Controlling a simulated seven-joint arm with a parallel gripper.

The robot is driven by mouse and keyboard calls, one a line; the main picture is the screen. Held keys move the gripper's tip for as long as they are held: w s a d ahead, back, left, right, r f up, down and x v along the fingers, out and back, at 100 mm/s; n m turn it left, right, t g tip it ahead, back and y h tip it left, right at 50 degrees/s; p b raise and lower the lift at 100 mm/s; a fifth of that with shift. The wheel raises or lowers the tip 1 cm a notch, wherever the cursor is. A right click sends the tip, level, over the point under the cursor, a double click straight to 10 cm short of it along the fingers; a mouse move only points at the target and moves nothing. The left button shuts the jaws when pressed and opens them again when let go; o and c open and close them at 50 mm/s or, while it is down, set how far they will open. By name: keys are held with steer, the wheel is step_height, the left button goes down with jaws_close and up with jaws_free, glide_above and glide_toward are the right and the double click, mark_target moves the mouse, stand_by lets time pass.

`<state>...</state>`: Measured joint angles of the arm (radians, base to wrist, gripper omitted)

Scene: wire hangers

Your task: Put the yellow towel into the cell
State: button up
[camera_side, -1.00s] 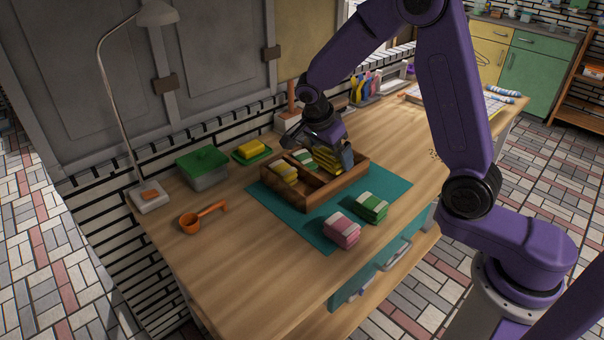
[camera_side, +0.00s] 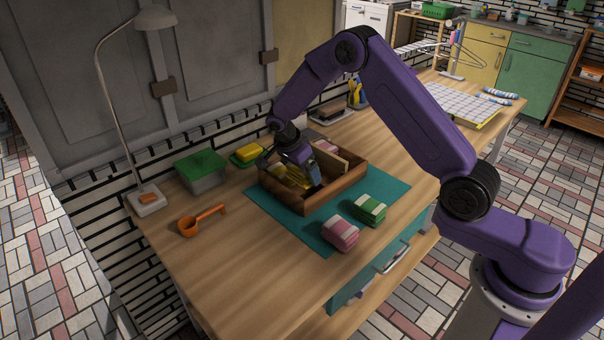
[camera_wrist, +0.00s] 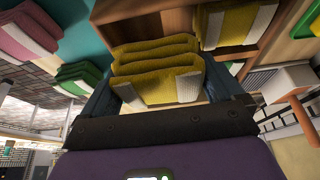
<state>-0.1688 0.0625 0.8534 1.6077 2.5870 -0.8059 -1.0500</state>
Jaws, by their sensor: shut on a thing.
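My gripper (camera_side: 302,168) is low over the left part of the wooden divided box (camera_side: 305,206). In the wrist view its two blue fingers hold a folded yellow towel (camera_wrist: 158,72) with a white stripe. Another yellow towel with a white stripe (camera_wrist: 222,26) lies in the box beyond it. In the side view yellow cloth (camera_side: 276,170) shows at the box's left, partly hidden by my gripper. I cannot tell there whether the held towel touches the box floor.
A pink-and-white towel (camera_side: 341,234) and a green-and-white towel (camera_side: 368,209) lie on the teal mat (camera_side: 393,190) in front of the box. A green-lidded container (camera_side: 203,170), a yellow sponge on a green dish (camera_side: 248,154), an orange ladle (camera_side: 200,220) and a lamp (camera_side: 148,200) stand left.

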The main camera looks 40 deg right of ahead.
steer(key=shift+f, duration=0.75)
steer(key=shift+f, duration=0.65)
